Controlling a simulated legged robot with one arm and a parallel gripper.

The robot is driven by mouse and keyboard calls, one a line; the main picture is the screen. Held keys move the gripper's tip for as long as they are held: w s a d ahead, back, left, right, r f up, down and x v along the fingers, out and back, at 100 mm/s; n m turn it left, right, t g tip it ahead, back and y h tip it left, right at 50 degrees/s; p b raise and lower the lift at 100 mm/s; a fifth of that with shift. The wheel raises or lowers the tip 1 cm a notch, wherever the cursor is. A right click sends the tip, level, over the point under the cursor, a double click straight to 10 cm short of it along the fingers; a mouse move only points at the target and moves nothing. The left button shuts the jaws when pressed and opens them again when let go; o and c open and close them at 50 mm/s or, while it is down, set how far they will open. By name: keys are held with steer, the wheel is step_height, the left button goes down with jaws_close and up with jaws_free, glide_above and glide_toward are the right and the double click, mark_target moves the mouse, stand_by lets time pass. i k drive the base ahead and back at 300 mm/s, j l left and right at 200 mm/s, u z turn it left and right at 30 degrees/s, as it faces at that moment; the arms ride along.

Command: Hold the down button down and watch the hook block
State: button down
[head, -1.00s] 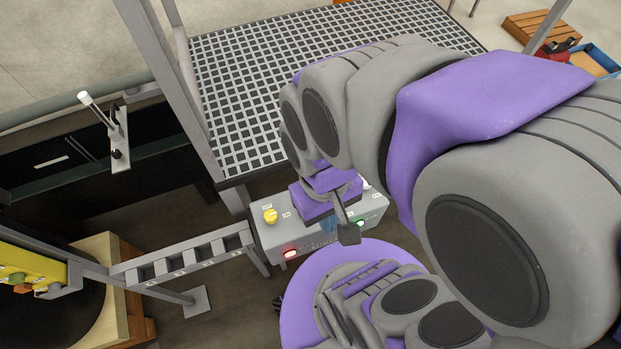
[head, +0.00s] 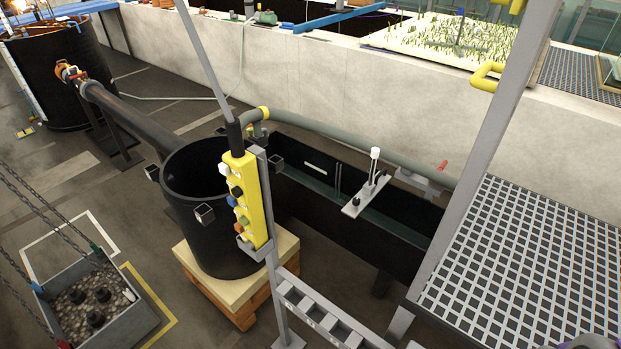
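A yellow control pendant (head: 256,212) hangs upright from a grey cable, beside a grey post. Several coloured buttons line its left side, among them a white one (head: 224,169), a blue one (head: 231,201) and an orange one (head: 240,229). I cannot tell which is the down button, as no label is readable. The hook block is not in view. Chains (head: 37,205) at the left run up out of the picture from a grey box (head: 122,325) of gravel with dark knobs.
A black round tank (head: 222,255) stands on a wooden pallet (head: 238,290) behind the pendant. A grated platform (head: 520,265) with a grey upright is at the right. A black trough (head: 305,200) runs behind. Open floor lies between the box and the tank.

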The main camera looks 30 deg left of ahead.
mark_target(237, 191)
steer(key=u, duration=1.85)
